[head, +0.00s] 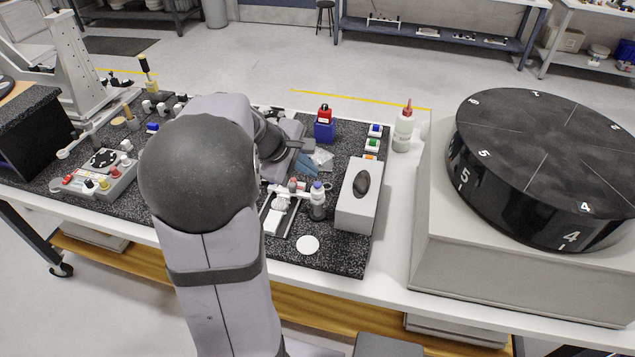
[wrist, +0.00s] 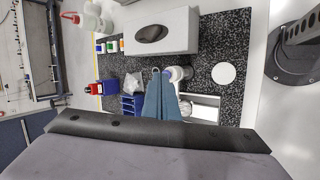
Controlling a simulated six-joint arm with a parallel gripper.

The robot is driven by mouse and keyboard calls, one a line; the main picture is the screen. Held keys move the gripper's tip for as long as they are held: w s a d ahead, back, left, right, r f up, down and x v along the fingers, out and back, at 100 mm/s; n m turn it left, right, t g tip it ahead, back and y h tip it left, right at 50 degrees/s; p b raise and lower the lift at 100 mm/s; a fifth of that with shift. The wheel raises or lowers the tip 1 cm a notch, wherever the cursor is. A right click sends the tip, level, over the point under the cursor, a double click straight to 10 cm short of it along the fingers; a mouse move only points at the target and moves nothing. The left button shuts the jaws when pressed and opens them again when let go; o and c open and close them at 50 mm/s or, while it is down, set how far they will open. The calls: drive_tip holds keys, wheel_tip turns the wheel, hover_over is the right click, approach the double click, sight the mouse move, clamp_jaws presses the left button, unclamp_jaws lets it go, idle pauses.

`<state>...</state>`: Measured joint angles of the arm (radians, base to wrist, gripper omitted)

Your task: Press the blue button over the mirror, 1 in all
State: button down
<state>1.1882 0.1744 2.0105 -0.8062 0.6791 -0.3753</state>
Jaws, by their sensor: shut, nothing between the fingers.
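My gripper (head: 308,166) is shut and empty, low over the speckled mat, largely behind my own arm in the head view. Its blue-grey fingers (wrist: 158,98) point up the wrist view, side by side. A small fixture with a white plate (head: 278,218) stands beside the fingers. It carries a post with a blue-violet top (head: 317,185) and a red-topped part (head: 293,184). In the wrist view the post (wrist: 184,73) is just right of the fingertips, and part of the plate (wrist: 205,112) shows lower. I cannot tell whether the fingers touch the fixture, and no reflecting face is clear.
A tissue box (head: 358,207) stands right of the fixture. Small blue (head: 375,129), green (head: 372,144) and orange (head: 370,157) topped blocks sit behind it. A white disc (head: 308,245) lies in front. A bottle (head: 403,133) and large numbered drum (head: 470,185) stand further right.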

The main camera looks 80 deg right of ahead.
sight(318, 185)
drive_tip(key=shift+s+d+r+n+h, duration=0.1)
drive_tip(key=shift+d+r+n+h, duration=0.2)
drive_tip(key=shift+d+r+n, duration=0.6)
drive_tip(key=shift+w+d+r+n+h, duration=0.1)
drive_tip(key=shift+d+r+n+h, duration=0.3)
drive_tip(key=shift+n, duration=1.05)
drive_tip(key=shift+s+d+r+n+h, duration=0.1)
drive_tip(key=shift+d+r+n+h, duration=0.1)
drive_tip(key=shift+d+r+n, duration=0.7)
drive_tip(key=shift+a+f+n, duration=0.2)
drive_tip(key=shift+a+n, duration=0.05)
drive_tip(key=shift+a, duration=0.1)
drive_tip(key=shift+f, duration=0.1)
wheel_tip(318, 185, down, 9)
drive_tip(key=b, duration=0.8)
drive_tip(key=shift+r, duration=0.2)
drive_tip(key=shift+f, duration=0.1)
drive_tip(key=shift+f+b, duration=0.35)
drive_tip(key=shift+b, duration=0.1)
